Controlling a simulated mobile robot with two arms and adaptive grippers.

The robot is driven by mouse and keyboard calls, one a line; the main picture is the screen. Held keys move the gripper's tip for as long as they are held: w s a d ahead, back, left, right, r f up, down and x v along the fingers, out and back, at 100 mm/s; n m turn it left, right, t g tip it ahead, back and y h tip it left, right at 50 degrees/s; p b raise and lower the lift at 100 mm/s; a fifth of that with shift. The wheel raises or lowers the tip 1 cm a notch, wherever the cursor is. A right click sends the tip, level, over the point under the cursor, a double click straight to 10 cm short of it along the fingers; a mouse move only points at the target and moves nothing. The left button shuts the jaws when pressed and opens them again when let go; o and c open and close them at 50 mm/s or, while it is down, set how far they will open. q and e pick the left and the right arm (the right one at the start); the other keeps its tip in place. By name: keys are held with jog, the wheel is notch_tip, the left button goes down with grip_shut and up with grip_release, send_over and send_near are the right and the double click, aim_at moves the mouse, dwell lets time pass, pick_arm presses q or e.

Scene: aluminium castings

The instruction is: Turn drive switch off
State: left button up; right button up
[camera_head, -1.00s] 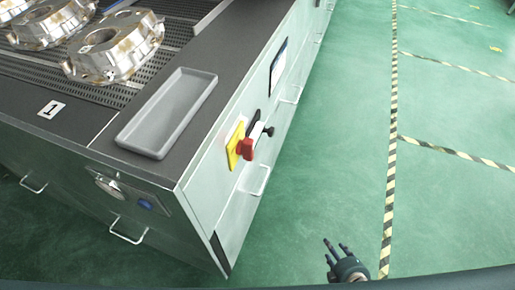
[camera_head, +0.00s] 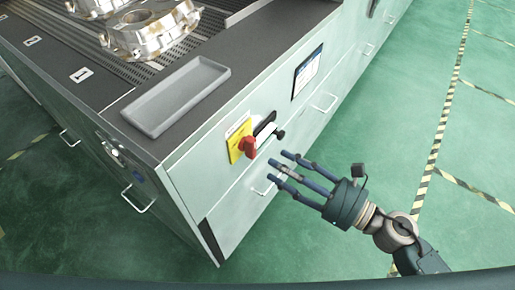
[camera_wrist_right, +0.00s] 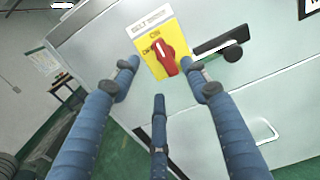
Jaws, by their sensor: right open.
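The drive switch is a red rotary knob (camera_head: 250,147) on a yellow plate (camera_head: 236,139), on the light side panel of the bench. In the right wrist view the red knob (camera_wrist_right: 166,57) stands out from the yellow plate (camera_wrist_right: 155,42), beyond the fingertips and slanting across the plate. My right gripper (camera_head: 283,172) is to the right of the knob, with its fingers pointing toward the panel. It is open and empty, and its spread fingers also show in the right wrist view (camera_wrist_right: 165,85). The knob and the fingers look apart. My left gripper is not in view.
A black handle with a round knob (camera_head: 279,134) sticks out right of the switch. Drawer handles (camera_head: 264,189) project below. A grey tray (camera_head: 176,95) and metal castings (camera_head: 150,28) lie on the bench top. The green floor at right is free.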

aim_at(253, 150)
jog(key=p+x, duration=0.2)
jog(key=x, duration=0.4)
jog(key=shift+w+r, duration=0.15)
jog(key=shift+w+a, duration=0.4)
jog(key=shift+a, duration=0.15)
jog(key=shift+c, duration=0.8)
jog(key=c, duration=1)
grip_shut()
